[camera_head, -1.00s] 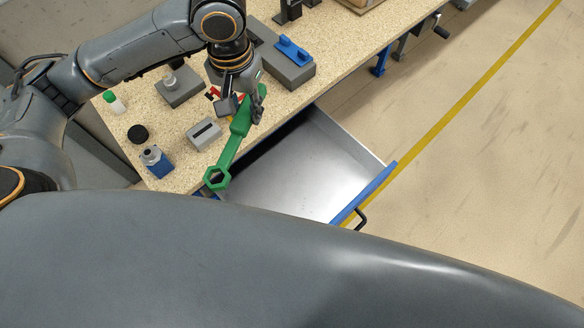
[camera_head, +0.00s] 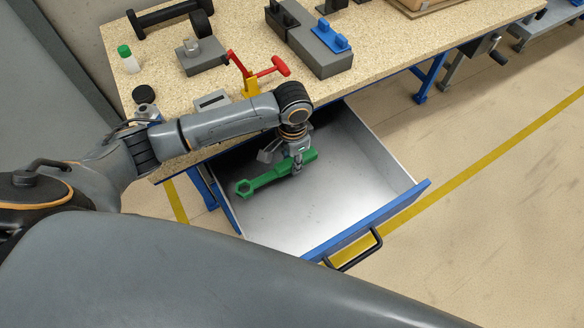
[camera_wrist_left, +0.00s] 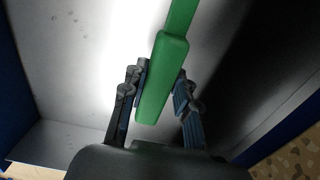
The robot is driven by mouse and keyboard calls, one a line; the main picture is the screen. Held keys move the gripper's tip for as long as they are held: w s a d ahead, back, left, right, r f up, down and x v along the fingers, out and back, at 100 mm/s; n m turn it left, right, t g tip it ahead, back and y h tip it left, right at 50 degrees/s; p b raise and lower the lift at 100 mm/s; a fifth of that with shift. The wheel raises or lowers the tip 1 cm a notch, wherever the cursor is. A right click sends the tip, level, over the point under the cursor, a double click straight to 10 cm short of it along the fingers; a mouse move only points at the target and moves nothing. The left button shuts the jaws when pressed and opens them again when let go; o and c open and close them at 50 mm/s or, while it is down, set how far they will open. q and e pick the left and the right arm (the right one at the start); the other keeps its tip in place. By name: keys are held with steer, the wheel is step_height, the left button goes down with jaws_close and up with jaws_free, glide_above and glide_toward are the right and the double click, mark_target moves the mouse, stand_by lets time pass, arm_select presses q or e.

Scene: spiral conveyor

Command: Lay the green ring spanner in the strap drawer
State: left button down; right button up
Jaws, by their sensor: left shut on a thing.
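The green ring spanner (camera_head: 266,180) is in my left gripper (camera_head: 297,164), over the inside of the open drawer (camera_head: 350,206). Its ring end points left and its thick handle end sits at the jaws. In the left wrist view the spanner (camera_wrist_left: 164,78) lies between the two fingers of the left gripper (camera_wrist_left: 158,92), with the drawer floor behind it. I cannot tell whether the spanner touches the floor. The drawer is empty otherwise, with a blue front and black handle. My right gripper is not in view.
The speckled workbench (camera_head: 390,50) stands above the drawer. On it are a red-handled clamp (camera_head: 262,74), a grey block with a blue part (camera_head: 325,52), a green-capped bottle (camera_head: 128,60) and a black puck (camera_head: 144,94). The drawer's right part is clear.

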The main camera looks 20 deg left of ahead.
arm_select(q)
step_height(320, 180, down, 4)
steer(key=shift+f, duration=0.1)
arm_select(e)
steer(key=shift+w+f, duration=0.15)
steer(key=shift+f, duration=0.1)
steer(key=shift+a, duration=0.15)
arm_select(q)
steer(key=c, duration=1)
jaws_free()
steer(key=shift+f, duration=0.1)
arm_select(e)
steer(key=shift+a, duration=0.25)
arm_select(q)
step_height(320, 180, up, 12)
steer(key=shift+r+p, duration=0.15)
steer(key=shift+p, duration=0.35)
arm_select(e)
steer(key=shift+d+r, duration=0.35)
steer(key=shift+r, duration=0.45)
